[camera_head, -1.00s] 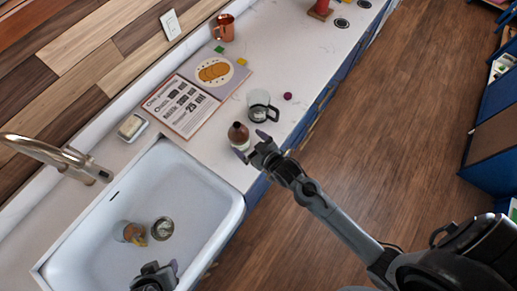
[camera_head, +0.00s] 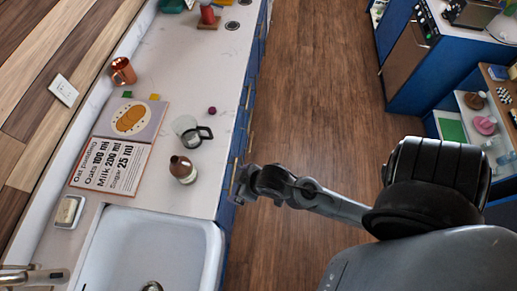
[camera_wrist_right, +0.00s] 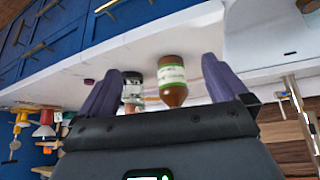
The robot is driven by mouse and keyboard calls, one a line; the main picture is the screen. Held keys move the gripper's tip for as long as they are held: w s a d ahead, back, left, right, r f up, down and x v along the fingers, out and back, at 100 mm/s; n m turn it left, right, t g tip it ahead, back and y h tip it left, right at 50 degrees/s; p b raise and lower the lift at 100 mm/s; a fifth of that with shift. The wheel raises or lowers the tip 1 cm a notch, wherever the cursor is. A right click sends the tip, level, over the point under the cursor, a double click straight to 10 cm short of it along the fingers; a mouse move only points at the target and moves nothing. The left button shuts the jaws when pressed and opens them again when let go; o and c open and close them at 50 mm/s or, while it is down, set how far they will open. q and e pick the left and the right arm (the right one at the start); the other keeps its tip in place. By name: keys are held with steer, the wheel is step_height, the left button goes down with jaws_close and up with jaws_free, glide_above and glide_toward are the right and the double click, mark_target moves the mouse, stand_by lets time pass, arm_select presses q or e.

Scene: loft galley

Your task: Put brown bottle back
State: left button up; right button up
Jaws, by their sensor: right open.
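The brown bottle (camera_head: 183,170) stands upright on the white counter, just behind the sink's right back corner. In the right wrist view, the bottle (camera_wrist_right: 172,80) shows its green-and-white label and appears upside down, between the fingers but farther off. My right gripper (camera_head: 241,184) is at the counter's front edge, to the right of the bottle and apart from it. Its purple fingers are spread and empty in the right wrist view (camera_wrist_right: 162,68). My left gripper is in neither view now.
A glass pot with a black handle (camera_head: 188,132) stands right behind the bottle. A recipe board (camera_head: 111,166) lies to its left. The white sink (camera_head: 150,245) is in front. A small dark red ball (camera_head: 212,110) and a copper mug (camera_head: 123,71) are farther back.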

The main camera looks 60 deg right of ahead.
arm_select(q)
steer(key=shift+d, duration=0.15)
arm_select(e)
steer(key=s+d+r+g, duration=0.1)
steer(key=s+r+g, duration=0.1)
steer(key=s, duration=0.4)
steer(key=shift+s+g+h, duration=0.3)
steer(key=shift+g, duration=0.2)
steer(key=shift+r, duration=0.1)
arm_select(q)
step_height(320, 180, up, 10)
steer(key=p, duration=1)
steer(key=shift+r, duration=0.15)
arm_select(e)
step_height(320, 180, up, 10)
steer(key=shift+r, duration=0.1)
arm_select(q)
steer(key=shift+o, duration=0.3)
